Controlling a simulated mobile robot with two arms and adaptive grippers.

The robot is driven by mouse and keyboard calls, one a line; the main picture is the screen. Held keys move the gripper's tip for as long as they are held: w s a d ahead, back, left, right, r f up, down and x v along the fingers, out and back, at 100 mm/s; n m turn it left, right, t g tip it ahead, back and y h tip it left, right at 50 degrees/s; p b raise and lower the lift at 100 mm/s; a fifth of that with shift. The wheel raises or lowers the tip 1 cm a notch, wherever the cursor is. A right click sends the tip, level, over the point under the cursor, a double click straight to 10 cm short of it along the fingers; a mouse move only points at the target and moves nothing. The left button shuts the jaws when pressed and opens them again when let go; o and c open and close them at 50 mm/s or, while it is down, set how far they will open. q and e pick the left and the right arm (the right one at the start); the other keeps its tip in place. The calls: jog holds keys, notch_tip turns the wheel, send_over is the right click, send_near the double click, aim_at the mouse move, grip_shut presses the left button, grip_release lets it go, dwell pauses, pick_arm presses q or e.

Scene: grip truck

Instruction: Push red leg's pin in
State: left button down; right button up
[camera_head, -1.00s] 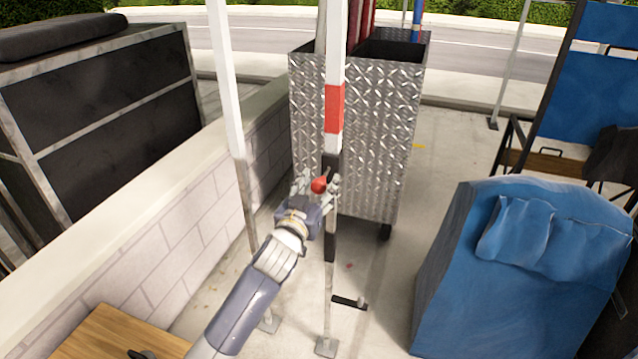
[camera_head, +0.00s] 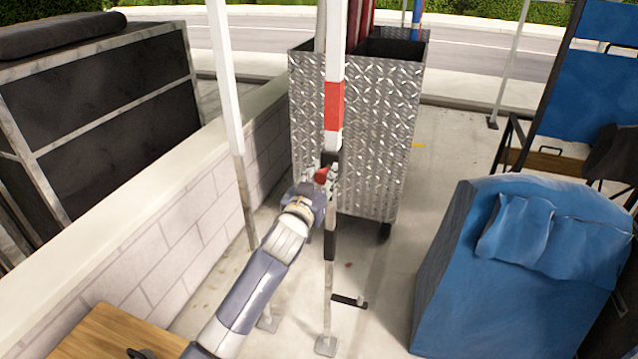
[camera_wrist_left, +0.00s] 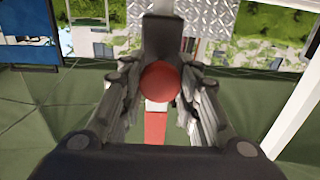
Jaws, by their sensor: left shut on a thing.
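The red-banded leg (camera_head: 334,105) is an upright pole, white above and grey below, with black collars. It stands in the middle of the head view. The pin's round red knob (camera_head: 321,175) is at the leg's upper black collar. My left gripper (camera_head: 326,178) reaches it from the lower left and is shut on it. In the left wrist view, the red knob (camera_wrist_left: 160,82) is between the two fingers, in front of a black part. The pin's shaft is hidden behind the knob, so its depth cannot be told. My right gripper is not in view.
A metal diamond-plate bin (camera_head: 378,130) stands just behind the leg. Another white pole (camera_head: 225,80) stands to the left, near a low brick wall (camera_head: 165,250). A blue covered bulk (camera_head: 470,270) is at the right. A wooden surface (camera_head: 110,335) is at bottom left.

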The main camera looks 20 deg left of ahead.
pick_arm(q)
jog(key=shift+w, duration=1.1)
jog(key=c, duration=1.2)
grip_release()
jog(key=s, duration=1.2)
jog(key=shift+a, duration=0.15)
